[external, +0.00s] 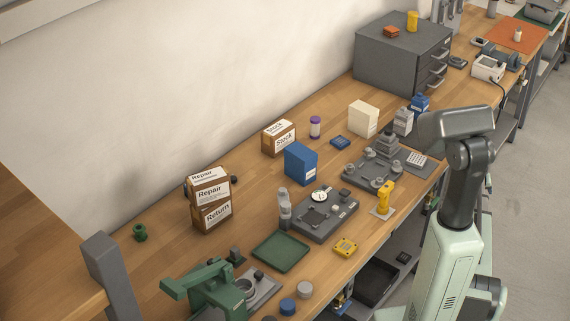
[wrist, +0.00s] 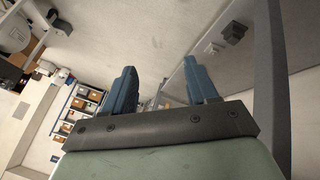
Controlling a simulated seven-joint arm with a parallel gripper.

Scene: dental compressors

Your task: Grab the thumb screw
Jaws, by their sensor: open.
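I cannot pick out the thumb screw for certain in either view. Small round grey parts (external: 377,182) sit on a grey plate (external: 362,183) at the right of the bench, and any of them is too small to name. My gripper (wrist: 163,85) shows in the wrist view with its two blue fingers apart and nothing between them. The wrist view looks at walls, shelves and ceiling, away from the bench top. In the external view my arm rises at the right, and the fingers cannot be made out.
The wooden bench holds a grey drawer cabinet (external: 400,62), a blue box (external: 300,165), stacked cardboard boxes (external: 209,190), a grey fixture (external: 325,217), a green tray (external: 280,251), a green press (external: 212,287) and a yellow tool (external: 385,196). Clear wood lies around the green spool (external: 140,232).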

